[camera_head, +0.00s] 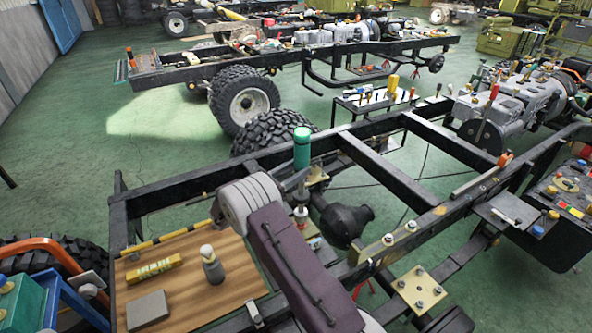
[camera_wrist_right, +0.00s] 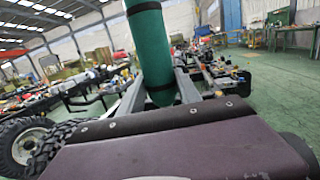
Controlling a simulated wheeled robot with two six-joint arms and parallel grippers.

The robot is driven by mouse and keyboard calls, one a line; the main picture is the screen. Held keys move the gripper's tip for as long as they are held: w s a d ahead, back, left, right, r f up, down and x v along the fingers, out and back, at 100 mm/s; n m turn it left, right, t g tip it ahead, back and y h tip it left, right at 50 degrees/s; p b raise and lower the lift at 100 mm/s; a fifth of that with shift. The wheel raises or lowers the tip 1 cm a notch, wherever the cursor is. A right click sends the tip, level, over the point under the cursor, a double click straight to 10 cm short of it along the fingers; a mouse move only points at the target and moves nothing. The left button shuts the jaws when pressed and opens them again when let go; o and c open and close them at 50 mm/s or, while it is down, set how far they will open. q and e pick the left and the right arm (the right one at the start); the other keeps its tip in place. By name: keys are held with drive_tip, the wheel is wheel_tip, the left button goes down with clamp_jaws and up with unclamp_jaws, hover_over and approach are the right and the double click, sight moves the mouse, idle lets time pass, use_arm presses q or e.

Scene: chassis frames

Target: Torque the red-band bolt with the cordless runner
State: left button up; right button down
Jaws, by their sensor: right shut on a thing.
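The cordless runner (camera_head: 302,148), a green upright cylinder with dark bands, is held in my right gripper (camera_head: 297,182). In the right wrist view the green runner (camera_wrist_right: 150,50) stands between the two grey fingers of the gripper (camera_wrist_right: 162,88), which are shut on it. Below the gripper in the head view, a silver upright part with a red ring (camera_head: 301,211) shows by the frame rail. I cannot tell whether the runner touches it. My left gripper is in neither view.
A wooden board (camera_head: 240,285) at the lower left bears a yellow block (camera_head: 153,268), a grey block (camera_head: 148,310) and a small bottle-like item (camera_head: 212,268). Black chassis rails (camera_head: 378,170) surround the work area. A bolted tan plate (camera_head: 418,290) sits at the lower right.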

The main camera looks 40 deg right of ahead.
sight(296, 155)
wheel_tip(296, 155, up, 5)
drive_tip(key=p, duration=0.4)
drive_tip(key=shift+r, duration=0.2)
drive_tip(key=shift+f, duration=0.1)
